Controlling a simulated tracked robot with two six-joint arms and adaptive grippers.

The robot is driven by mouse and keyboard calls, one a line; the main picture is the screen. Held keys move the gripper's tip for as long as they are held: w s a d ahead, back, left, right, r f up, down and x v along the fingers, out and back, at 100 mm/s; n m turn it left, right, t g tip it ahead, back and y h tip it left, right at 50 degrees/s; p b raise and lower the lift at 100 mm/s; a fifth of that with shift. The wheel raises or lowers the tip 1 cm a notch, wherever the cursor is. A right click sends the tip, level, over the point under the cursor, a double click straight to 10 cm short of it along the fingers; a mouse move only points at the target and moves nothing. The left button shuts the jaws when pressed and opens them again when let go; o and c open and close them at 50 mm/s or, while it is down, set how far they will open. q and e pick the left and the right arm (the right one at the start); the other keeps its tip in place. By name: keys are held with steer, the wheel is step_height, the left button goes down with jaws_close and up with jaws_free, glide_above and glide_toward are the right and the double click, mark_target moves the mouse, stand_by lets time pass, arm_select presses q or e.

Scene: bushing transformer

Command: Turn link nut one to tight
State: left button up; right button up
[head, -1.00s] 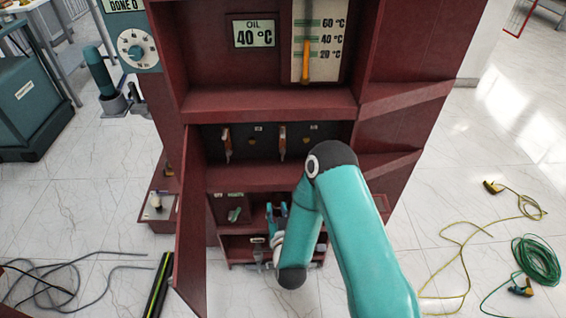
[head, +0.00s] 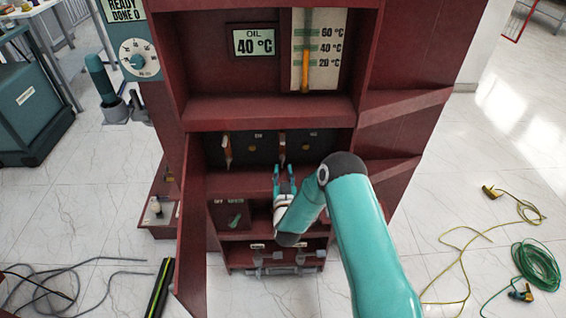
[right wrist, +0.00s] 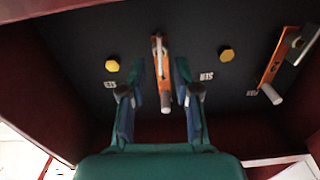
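In a dark-backed compartment of the red cabinet, two orange links hang: the left link (head: 227,150) and the right link (head: 282,148). A yellow hexagonal nut (head: 252,147) sits between them, and another yellow nut (right wrist: 112,66) lies on the other side of the right link. Which nut is number one I cannot read. My right gripper (head: 284,174) is open and empty, just below the right link. In the right wrist view, its fingers (right wrist: 158,95) stand either side of that link (right wrist: 160,68), apart from it. My left gripper is out of view.
The compartment has a shelf edge (head: 265,178) below and a thick ledge (head: 270,113) above. An open red door (head: 190,235) stands at left. A lower shelf holds a green switch (head: 235,219). Cables (head: 537,262) lie on the floor at right.

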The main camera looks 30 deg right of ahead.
mark_target(283, 160)
steer(key=shift+x, duration=1.95)
jaws_close()
